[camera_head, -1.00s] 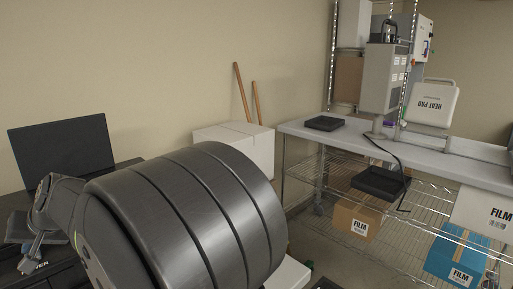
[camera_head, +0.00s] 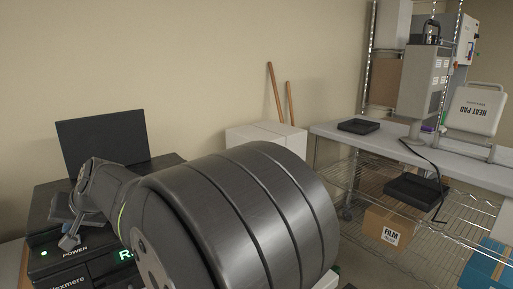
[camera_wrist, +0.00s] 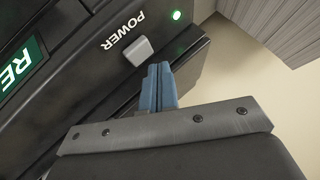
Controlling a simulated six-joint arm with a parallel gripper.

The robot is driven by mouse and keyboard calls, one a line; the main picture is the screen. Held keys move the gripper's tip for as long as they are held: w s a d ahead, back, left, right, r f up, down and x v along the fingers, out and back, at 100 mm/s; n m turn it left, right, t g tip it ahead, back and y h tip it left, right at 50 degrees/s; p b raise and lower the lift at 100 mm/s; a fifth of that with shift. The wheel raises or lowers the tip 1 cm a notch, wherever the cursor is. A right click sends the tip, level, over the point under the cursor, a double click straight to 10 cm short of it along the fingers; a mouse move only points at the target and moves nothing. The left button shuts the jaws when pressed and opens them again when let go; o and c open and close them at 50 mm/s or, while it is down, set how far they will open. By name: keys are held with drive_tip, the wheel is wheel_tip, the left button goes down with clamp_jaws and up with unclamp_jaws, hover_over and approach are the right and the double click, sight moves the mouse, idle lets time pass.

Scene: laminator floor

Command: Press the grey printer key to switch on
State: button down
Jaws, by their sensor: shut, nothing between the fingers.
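The black printer (camera_head: 45,262) stands at the lower left of the head view, with a lit green lamp and the word POWER on its front. The grey key (camera_wrist: 138,52) shows in the wrist view between the POWER lettering and my fingertips; it is a small rounded block standing out from the dark front. The green lamp (camera_wrist: 176,15) glows above it. My gripper (camera_wrist: 158,70) is shut and empty, its blue fingers together just beside the key's lower right corner. I cannot tell whether they touch it. In the head view, my gripper (camera_head: 70,238) is at the printer's front.
A green display (camera_wrist: 22,68) is lit on the printer's front. A dark upright panel (camera_head: 103,140) rises behind it. A white box (camera_head: 266,138) and a shelf bench (camera_head: 345,133) with trays stand further right, clear of my gripper.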

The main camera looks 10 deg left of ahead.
wheel_tip(320, 180, up, 6)
idle(0.9)
drive_tip(key=shift+f, duration=0.1)
drive_tip(key=shift+f, duration=3.8)
wheel_tip(320, 180, up, 12)
drive_tip(key=w+m+g+h, duration=0.1)
drive_tip(key=m, duration=0.3)
drive_tip(key=shift+w+m+g+h, duration=0.3)
drive_tip(key=shift+w+m, duration=0.05)
drive_tip(key=shift+m, duration=0.05)
